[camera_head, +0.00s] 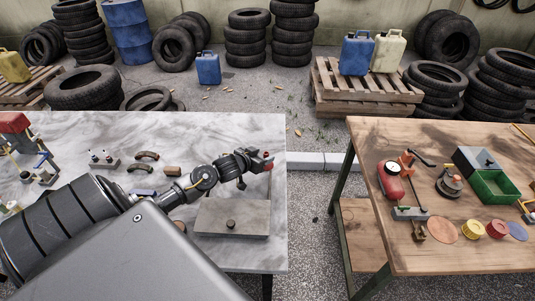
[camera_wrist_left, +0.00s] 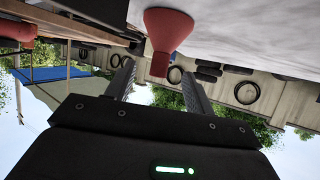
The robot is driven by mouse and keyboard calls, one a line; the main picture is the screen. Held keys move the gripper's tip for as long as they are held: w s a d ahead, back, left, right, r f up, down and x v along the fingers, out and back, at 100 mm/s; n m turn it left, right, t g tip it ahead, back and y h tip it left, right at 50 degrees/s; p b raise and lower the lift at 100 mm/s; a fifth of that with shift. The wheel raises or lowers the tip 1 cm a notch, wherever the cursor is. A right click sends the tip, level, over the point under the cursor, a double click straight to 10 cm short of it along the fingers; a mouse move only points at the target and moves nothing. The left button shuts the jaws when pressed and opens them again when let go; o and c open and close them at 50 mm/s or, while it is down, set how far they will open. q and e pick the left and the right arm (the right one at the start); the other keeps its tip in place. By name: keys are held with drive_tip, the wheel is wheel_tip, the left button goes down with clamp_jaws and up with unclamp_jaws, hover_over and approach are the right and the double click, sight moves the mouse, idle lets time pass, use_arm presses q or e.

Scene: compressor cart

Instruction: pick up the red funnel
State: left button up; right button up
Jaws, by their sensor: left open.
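The red funnel (camera_wrist_left: 168,32) shows in the left wrist view, its wide cone toward the pale marble table top and its narrow spout reaching between the fingertips. In the head view a small red part of it (camera_head: 267,164) shows at the tip of my left gripper (camera_head: 254,166), near the right edge of the marble table. My left gripper, also in the left wrist view (camera_wrist_left: 157,72), is open, with a finger on each side of the spout. I cannot tell whether either finger touches it. My right gripper is not in view.
The marble table (camera_head: 255,130) holds a flat grey block with a knob (camera_head: 231,218) just in front of the gripper, and small parts to the left. A gap separates it from the wooden table (camera_head: 370,150), which carries a red canister (camera_head: 390,180) and a green tray (camera_head: 493,187).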

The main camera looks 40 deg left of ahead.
use_arm(q)
drive_tip(key=x, duration=0.5)
drive_tip(key=shift+d+p, duration=0.1)
drive_tip(key=shift+p, duration=0.25)
drive_tip(key=shift+s, duration=0.1)
drive_tip(key=c, duration=1)
